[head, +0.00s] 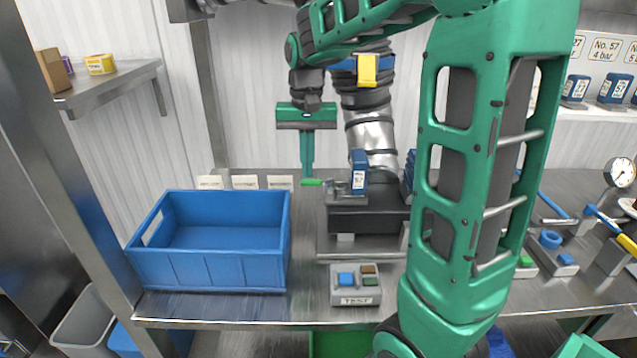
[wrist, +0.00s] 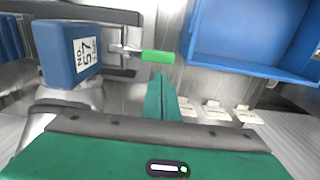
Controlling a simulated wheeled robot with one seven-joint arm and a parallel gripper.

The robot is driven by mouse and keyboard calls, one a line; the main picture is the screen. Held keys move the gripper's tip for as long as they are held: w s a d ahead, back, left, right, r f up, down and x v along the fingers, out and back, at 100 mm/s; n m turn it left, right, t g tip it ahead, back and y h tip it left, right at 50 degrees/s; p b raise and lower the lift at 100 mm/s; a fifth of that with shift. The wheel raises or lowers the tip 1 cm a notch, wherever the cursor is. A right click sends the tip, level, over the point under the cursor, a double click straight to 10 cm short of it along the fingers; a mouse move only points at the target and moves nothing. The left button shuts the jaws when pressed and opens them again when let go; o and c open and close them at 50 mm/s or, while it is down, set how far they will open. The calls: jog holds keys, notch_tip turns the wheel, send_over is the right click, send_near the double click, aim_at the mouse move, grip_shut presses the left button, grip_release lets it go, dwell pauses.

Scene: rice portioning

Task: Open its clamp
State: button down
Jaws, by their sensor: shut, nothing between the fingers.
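The clamp has a green handle (head: 312,182) that lies level and points left from a metal mechanism beside a blue block marked No. 57 (head: 358,168). The block stands on a dark base (head: 365,219). In the wrist view the green handle (wrist: 157,56) lies just beyond my fingertips, with the metal clamp part (wrist: 125,48) and the blue block (wrist: 66,52) to its left. My gripper (head: 307,173) points down with its fingers together, empty, right at the handle; it also shows in the wrist view (wrist: 161,80). I cannot tell whether the fingertips touch the handle.
A blue bin (head: 208,277) stands left of the clamp on the metal bench. A grey box with coloured buttons (head: 355,299) sits in front. White cards (head: 244,182) stand behind the bin. A pressure gauge (head: 621,173) and tools lie at right. My green arm blocks the centre right.

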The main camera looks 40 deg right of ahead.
aim_at(323, 185)
jog(key=shift+s+a, duration=0.6)
jog(key=shift+s, duration=0.4)
jog(key=shift+s+a, duration=0.6)
jog(key=shift+s, duration=0.4)
jog(key=shift+s+a, duration=0.2)
jog(key=shift+s, duration=0.8)
